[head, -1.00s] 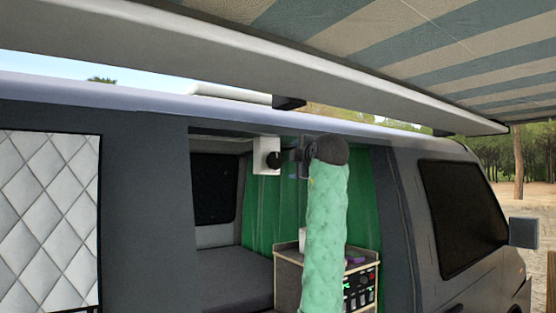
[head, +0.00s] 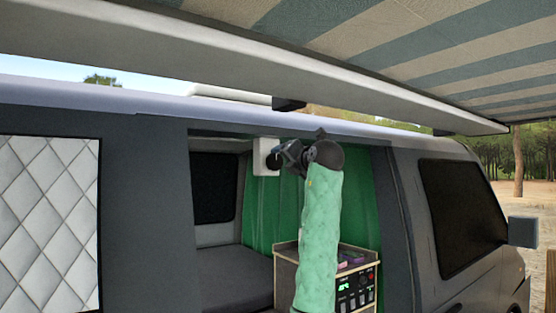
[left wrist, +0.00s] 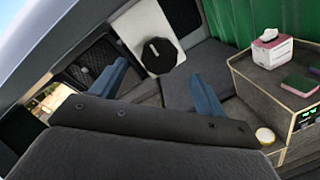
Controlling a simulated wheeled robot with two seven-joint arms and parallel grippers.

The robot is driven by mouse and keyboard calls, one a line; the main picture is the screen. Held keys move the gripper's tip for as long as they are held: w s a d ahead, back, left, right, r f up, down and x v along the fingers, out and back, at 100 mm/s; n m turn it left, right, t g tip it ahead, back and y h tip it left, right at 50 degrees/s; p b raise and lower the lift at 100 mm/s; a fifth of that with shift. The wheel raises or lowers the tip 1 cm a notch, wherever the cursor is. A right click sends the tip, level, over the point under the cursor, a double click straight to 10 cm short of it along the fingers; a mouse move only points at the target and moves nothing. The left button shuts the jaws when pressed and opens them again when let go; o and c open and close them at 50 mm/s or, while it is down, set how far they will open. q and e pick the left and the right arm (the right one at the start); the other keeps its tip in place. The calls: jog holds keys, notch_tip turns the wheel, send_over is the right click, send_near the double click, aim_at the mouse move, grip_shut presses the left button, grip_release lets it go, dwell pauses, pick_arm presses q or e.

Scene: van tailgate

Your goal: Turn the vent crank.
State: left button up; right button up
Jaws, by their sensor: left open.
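The vent crank is a black knob (left wrist: 159,55) on a white plate (left wrist: 136,26), seen nearly face-on in the left wrist view. In the head view, the white plate (head: 262,152) is high inside the van's side opening, with the knob partly behind my gripper. My left gripper (head: 281,158) is beside the knob, to its right. In the left wrist view my left gripper (left wrist: 158,71) is open, its two blue fingers apart with the knob showing ahead between them. Contact with the knob cannot be told. My right gripper is in neither view.
A green curtain (head: 258,218) hangs behind. A grey bed (head: 232,276) lies left. The roof edge (head: 225,118) and awning (head: 440,55) are overhead.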

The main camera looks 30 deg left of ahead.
aim_at(277, 162)
pick_arm(q)
jog(key=p+x, duration=0.2)
jog(key=x, duration=0.2)
jog(key=shift+a+r+p, duration=0.15)
jog(key=shift+a+p, duration=0.1)
jog(key=shift+p, duration=0.15)
jog(key=shift+w+a+p, duration=0.3)
jog(key=shift+w+a, duration=0.1)
jog(key=shift+a, duration=0.15)
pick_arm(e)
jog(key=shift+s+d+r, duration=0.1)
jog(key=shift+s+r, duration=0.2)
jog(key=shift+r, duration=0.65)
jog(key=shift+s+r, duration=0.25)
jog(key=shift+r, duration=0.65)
pick_arm(q)
jog(key=shift+f, duration=0.2)
jog(key=c, duration=1)
